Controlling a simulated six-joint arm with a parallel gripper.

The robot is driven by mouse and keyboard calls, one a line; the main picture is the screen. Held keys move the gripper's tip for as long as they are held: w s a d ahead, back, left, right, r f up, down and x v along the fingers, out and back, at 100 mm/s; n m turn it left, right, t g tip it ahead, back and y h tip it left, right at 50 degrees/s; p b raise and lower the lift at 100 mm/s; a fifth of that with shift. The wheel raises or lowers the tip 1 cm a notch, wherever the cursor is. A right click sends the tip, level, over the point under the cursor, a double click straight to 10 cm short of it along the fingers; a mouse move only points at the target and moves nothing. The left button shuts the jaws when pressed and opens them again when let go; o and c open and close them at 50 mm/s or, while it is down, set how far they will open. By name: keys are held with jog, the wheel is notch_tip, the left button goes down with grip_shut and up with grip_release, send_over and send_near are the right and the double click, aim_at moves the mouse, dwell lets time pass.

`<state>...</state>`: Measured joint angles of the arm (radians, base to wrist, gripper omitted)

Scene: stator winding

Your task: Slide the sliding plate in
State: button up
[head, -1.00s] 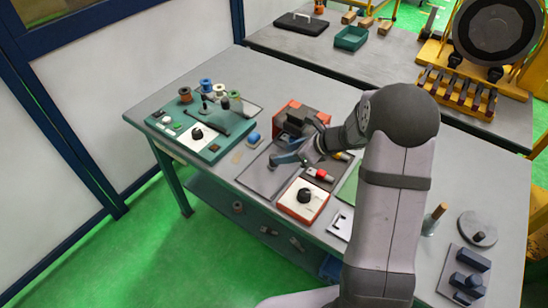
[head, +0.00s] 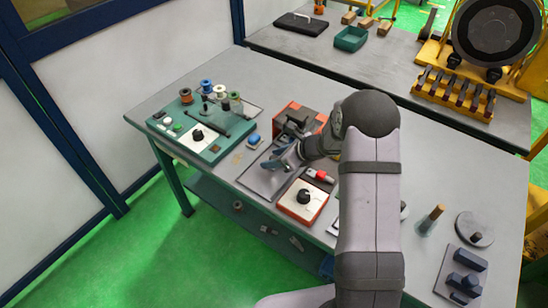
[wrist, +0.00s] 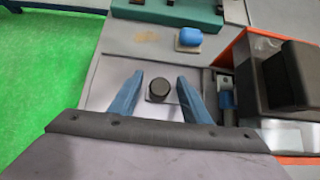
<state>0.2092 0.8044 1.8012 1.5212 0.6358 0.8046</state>
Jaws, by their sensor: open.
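A flat grey plate (head: 258,182) lies on the bench in front of the orange-red and black unit. In the wrist view, a round black knob (wrist: 158,90) on a small pale square base stands on the light grey plate surface (wrist: 108,88). I take this knobbed piece to be the sliding plate, but cannot tell for certain. My gripper (wrist: 159,78) is open, its blue fingers on either side of the knob with a gap at each side. In the head view my gripper (head: 277,163) is over the plate and hides the knob.
The orange-red unit (head: 300,120) with its black block stands close to the right of my fingers in the wrist view. A blue button (head: 254,139) and the green winding station (head: 204,140) lie beyond. A white-topped dial box (head: 303,200) is nearby.

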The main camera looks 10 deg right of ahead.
grip_shut()
jog(key=shift+w+d, duration=0.45)
jog(key=shift+d, duration=0.1)
grip_release()
jog(key=shift+r, duration=0.1)
jog(key=shift+b+v, duration=0.95)
jog(key=shift+v, duration=2.65)
